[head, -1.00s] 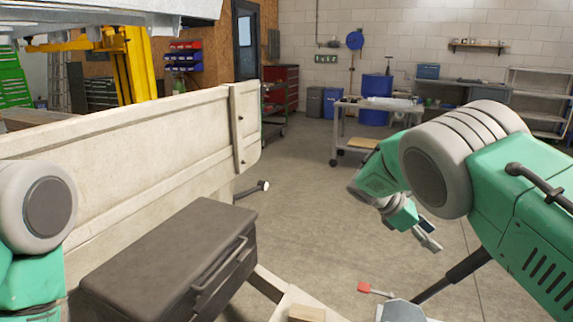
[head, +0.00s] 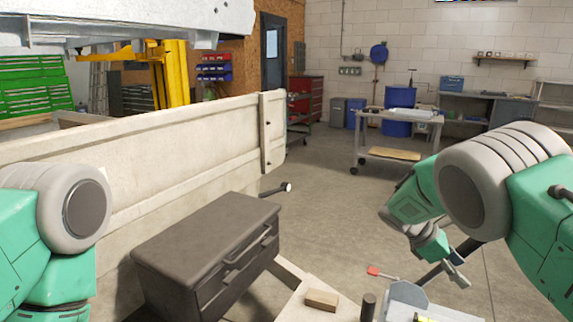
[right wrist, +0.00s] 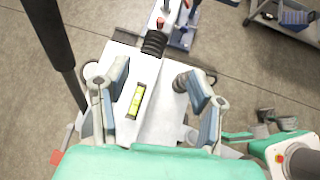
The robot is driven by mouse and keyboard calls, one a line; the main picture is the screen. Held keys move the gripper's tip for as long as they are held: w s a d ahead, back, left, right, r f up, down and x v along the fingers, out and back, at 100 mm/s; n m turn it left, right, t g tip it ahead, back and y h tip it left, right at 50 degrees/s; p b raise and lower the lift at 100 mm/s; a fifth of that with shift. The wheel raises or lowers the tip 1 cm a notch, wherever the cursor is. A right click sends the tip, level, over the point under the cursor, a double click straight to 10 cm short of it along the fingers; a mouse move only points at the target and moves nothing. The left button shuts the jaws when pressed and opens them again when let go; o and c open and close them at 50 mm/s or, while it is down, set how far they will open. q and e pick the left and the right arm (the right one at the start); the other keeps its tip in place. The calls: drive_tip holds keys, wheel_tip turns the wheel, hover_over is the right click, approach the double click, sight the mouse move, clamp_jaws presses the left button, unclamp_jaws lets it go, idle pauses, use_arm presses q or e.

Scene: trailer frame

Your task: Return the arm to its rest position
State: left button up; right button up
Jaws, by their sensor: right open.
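My right arm (head: 487,190) comes in from the right, bent at the elbow. My right gripper (head: 457,272) hangs low beyond the forearm, partly hidden by its own wrist. In the right wrist view its two fingers (right wrist: 162,98) stand apart with nothing held between them. A level with a yellow-green vial (right wrist: 137,100) lies on a pale surface below, seen between the fingers and apart from them. My left arm (head: 70,212) shows at the left edge; its gripper is out of view.
A dark toolbox (head: 205,250) stands beside the pale trailer side panel (head: 150,150). A wooden block (head: 322,300) and a red-headed tool (head: 374,271) lie near the bottom. A wheeled cart (head: 400,125) stands farther back. Open concrete floor (head: 330,205) lies between.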

drive_tip(key=s+a+f+m+y, duration=0.2)
drive_tip(key=s+f+m+y, duration=0.1)
drive_tip(key=s+f, duration=0.75)
drive_tip(key=s+a+f+m+y, duration=0.2)
drive_tip(key=s+f+y, duration=0.2)
drive_tip(key=s+f, duration=0.65)
drive_tip(key=s+a+m+t, duration=0.1)
drive_tip(key=s+a+m, duration=0.1)
drive_tip(key=s, duration=0.4)
drive_tip(key=s+a+m+t+y, duration=0.1)
drive_tip(key=s+a+m, duration=0.2)
drive_tip(key=s, duration=0.2)
drive_tip(key=s+a+r+m+t+y, duration=0.1)
drive_tip(key=s+a+m, duration=0.1)
drive_tip(key=s, duration=0.4)
drive_tip(key=shift+s+a+m, duration=0.35)
drive_tip(key=shift+a+m, duration=0.05)
drive_tip(key=shift+m, duration=0.1)
